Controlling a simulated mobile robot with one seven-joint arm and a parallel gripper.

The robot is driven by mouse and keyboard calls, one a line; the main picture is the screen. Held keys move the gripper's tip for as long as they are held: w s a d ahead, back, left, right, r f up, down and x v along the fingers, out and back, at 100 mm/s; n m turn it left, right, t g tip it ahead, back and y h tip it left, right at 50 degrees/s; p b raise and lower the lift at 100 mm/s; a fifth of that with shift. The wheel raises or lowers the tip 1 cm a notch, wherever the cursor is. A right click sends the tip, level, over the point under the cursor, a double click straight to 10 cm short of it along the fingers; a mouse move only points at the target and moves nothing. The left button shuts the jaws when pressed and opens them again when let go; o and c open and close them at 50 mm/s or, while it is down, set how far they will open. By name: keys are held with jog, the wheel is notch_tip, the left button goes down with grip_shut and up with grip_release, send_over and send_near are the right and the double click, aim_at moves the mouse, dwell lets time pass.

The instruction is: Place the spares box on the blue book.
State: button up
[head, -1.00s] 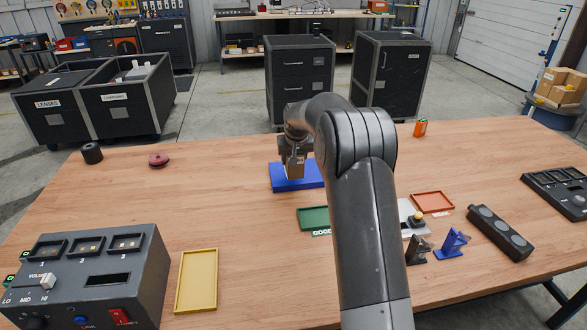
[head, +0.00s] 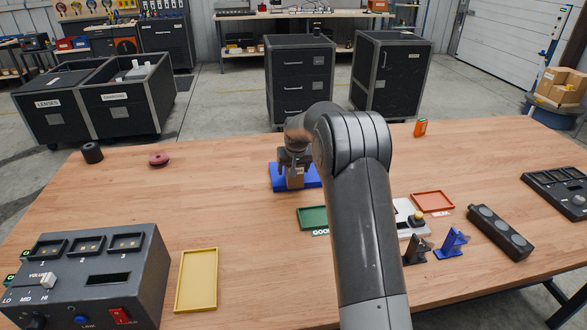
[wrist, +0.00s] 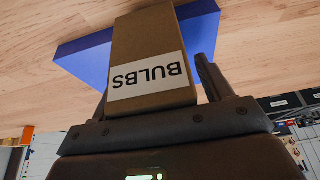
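A brown cardboard box (head: 295,178) stands upright on the blue book (head: 311,180) at the middle of the table. In the wrist view the box (wrist: 152,40) has a white label reading "BULBS", upside down; no "spares" label shows. The blue book (wrist: 84,55) is beyond it. My gripper (head: 294,163) is above the box, with its fingers spread to either side of the box's upper part. In the wrist view a narrow gap seems to show between box and right finger. My arm hides part of the table behind it.
A green tray (head: 312,217) lies just in front of the book, with a red tray (head: 433,202) to the right. A yellow tray (head: 196,281) and a control box (head: 90,275) are at the front left. The table left of the book is mostly clear.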

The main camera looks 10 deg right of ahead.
jog(key=shift+r, duration=0.1)
jog(key=v, duration=1.1)
jog(key=shift+s+r, duration=0.1)
jog(key=shift+r, duration=0.3)
jog(key=s+r, duration=0.6)
jog(key=s, duration=0.5)
jog(key=s+r, duration=0.5)
jog(key=s, duration=0.7)
jog(key=s+f, duration=0.2)
jog(key=s, duration=0.9)
jog(key=s+f+t, duration=0.1)
jog(key=s+f, duration=0.1)
jog(key=s, duration=1)
jog(key=shift+f, duration=0.15)
jog(key=shift+s, duration=0.1)
